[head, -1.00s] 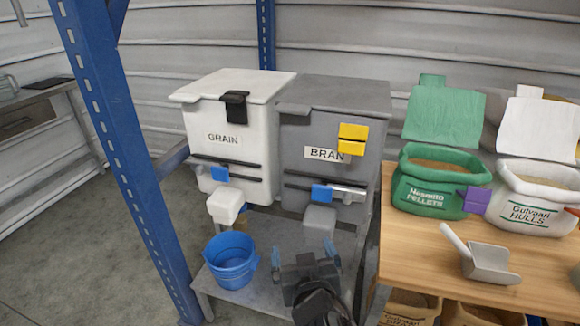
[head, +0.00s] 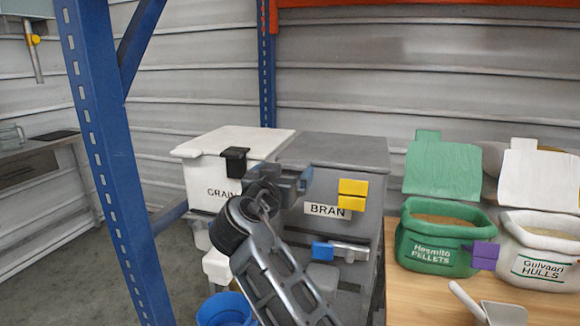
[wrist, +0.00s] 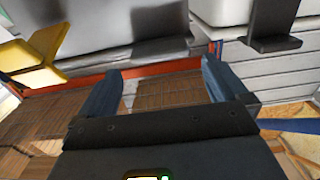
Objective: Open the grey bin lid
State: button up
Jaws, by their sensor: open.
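The grey bin (head: 365,230), marked BRAN, has a flat grey lid (head: 345,148) that lies shut on top. A yellow clip (head: 352,195) sits on the right of its front, and a blue-handled metal piece (head: 340,251) is lower down. My gripper (head: 288,182) is raised in front of the bin's upper left, just below the lid's front edge, and hides part of that corner. In the wrist view my gripper (wrist: 161,72) has its two blue fingers wide apart with nothing between them. The grey bin (wrist: 90,28) and the yellow clip (wrist: 35,62) show beyond them.
A white GRAIN bin (head: 198,178) with a black clip (head: 234,160) stands close on the left. A blue rack post (head: 105,160) is further left. A wooden table (head: 410,290) with green (head: 440,240) and white sacks (head: 540,250) is on the right. A blue bucket (head: 225,310) is low in front.

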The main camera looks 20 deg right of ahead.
aim_at(290, 166)
jog(key=shift+x, duration=2.25)
jog(key=c, duration=1.2)
jog(key=shift+r, duration=0.1)
